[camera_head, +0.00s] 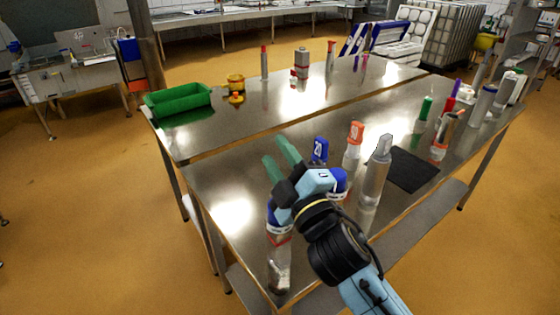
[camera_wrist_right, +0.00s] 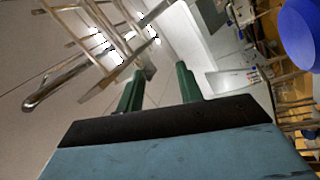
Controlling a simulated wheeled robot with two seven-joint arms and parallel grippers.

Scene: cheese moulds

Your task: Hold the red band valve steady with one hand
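My right gripper (camera_head: 281,160) reaches over the near steel table (camera_head: 225,165) with its two green fingers apart and nothing between them. In the right wrist view the fingers (camera_wrist_right: 158,88) are also apart and empty. A blue-and-white item with a red band (camera_head: 279,238) stands partly hidden behind the gripper; I cannot tell for sure that it is the red band valve. Another item with a red band (camera_head: 439,150) stands toward the right side of the table. My left gripper is not in view.
Near the gripper stand a blue-capped item (camera_head: 320,150), an orange-capped one (camera_head: 354,136) and a clear grey-capped one (camera_head: 374,172). A black mat (camera_head: 412,170) lies to their right. A green bin (camera_head: 178,101) and a yellow item (camera_head: 236,84) are on the far table.

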